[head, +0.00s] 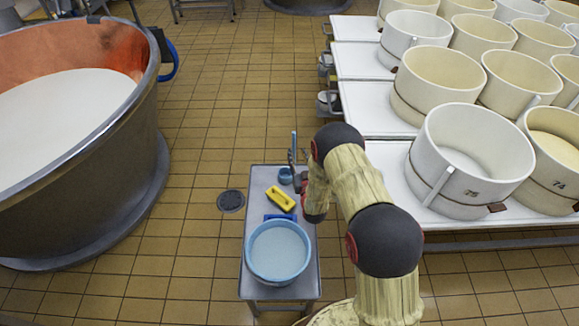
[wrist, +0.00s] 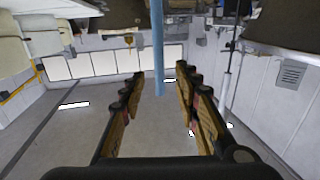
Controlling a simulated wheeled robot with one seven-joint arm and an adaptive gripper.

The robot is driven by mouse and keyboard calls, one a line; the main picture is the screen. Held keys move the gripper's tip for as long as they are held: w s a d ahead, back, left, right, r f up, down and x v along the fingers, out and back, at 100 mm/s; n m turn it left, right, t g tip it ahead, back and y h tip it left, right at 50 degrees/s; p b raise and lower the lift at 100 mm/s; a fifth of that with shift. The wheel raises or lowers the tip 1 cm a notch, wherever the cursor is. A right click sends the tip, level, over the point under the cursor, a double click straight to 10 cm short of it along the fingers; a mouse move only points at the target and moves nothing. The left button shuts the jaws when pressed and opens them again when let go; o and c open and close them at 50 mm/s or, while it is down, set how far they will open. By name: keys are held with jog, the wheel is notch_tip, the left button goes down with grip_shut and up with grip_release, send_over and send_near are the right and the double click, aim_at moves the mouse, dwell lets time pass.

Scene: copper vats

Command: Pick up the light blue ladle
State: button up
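The light blue ladle stands on the grey table, its bowl (head: 286,176) on the tabletop near the far end and its thin handle (head: 294,143) pointing up. In the wrist view the handle (wrist: 158,50) comes down from the top edge and ends between the fingers. My gripper (head: 297,165) is at the ladle, partly hidden by my arm. In the wrist view my gripper (wrist: 158,90) is open, with a gap between the handle and each finger. I cannot tell how deep the handle lies between them.
The small table (head: 256,200) also holds a yellow object (head: 281,198), a blue item (head: 280,217) and a light blue bucket (head: 278,252) at the near end. A copper vat (head: 120,150) stands left. White tables with several cream moulds (head: 470,160) stand right.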

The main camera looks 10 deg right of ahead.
aim_at(294, 143)
jog(key=shift+w+r, duration=0.25)
jog(key=shift+w, duration=0.3)
jog(key=w+b, duration=0.1)
jog(key=w, duration=0.1)
jog(key=w+b, duration=0.1)
jog(key=w, duration=0.1)
jog(key=w+b, duration=0.1)
jog(key=w, duration=0.1)
jog(key=shift+d+f, duration=0.1)
jog(key=shift+f, duration=0.2)
jog(key=shift+w+r, duration=0.15)
jog(key=shift+w, duration=0.2)
jog(key=shift+c, duration=1.2)
grip_shut()
